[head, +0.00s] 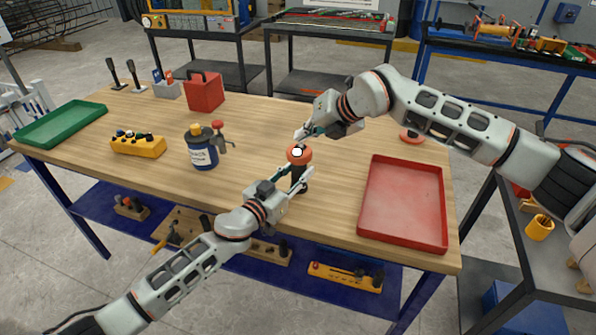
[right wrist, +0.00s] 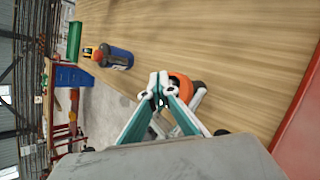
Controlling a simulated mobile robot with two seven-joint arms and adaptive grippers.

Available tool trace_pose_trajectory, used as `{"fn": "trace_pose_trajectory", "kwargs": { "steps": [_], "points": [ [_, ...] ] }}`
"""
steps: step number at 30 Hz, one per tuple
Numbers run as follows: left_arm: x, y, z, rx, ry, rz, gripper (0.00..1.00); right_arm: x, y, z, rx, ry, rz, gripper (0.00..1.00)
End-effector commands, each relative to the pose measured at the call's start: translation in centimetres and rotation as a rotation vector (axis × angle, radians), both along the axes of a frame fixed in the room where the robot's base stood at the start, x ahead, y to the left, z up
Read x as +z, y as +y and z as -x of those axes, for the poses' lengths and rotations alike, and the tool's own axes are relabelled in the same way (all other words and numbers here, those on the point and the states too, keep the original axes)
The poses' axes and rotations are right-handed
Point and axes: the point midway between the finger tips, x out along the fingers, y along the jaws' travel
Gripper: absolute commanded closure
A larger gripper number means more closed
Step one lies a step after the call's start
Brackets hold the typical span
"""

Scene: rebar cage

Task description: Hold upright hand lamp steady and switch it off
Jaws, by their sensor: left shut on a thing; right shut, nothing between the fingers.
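The hand lamp (head: 299,156) stands upright near the front middle of the workbench, with an orange head, a bright white round face and a dark body. My left gripper (head: 298,178) is shut around its body, with a finger on either side. My right gripper (head: 304,133) is shut and empty, just above and behind the lamp head. In the right wrist view the closed right fingertips (right wrist: 160,86) appear beside the orange lamp head (right wrist: 181,88) and partly cover it. I cannot tell whether they touch it. The lamp's switch is not clear to see.
A red tray (head: 402,203) lies right of the lamp on the wooden workbench (head: 250,195). A blue can (head: 202,150), a yellow block (head: 138,147), a red box (head: 204,92) and a green tray (head: 60,124) are to the left. The wood between can and lamp is clear.

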Motion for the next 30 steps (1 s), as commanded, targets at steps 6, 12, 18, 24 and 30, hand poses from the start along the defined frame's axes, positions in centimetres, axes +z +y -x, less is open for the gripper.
{"fn": "trace_pose_trajectory", "kwargs": {
  "steps": [6, 12, 18, 24, 30],
  "points": [
    [-0.08, -0.01, 0.03, 0.0, 0.001, -0.001, 0.99, -0.03, 0.01, 0.01, 0.001, 0.001, 0.0, 1.0],
    [-0.07, -0.03, 0.03, 0.0, 0.001, -0.001, 0.99, -0.04, 0.0, 0.01, 0.001, 0.001, 0.0, 1.0],
    [-0.07, -0.02, 0.03, 0.0, 0.001, -0.001, 0.99, -0.14, -0.01, 0.01, 0.001, 0.001, 0.0, 1.0],
    [-0.07, -0.03, 0.03, -0.001, 0.001, -0.001, 0.99, -0.78, -0.01, -0.01, 0.0, 0.001, 0.001, 1.0],
    [-0.06, -0.04, 0.04, -0.001, 0.001, -0.001, 0.99, -1.0, -0.02, -0.02, -0.001, 0.0, 0.001, 1.0]
  ]
}}
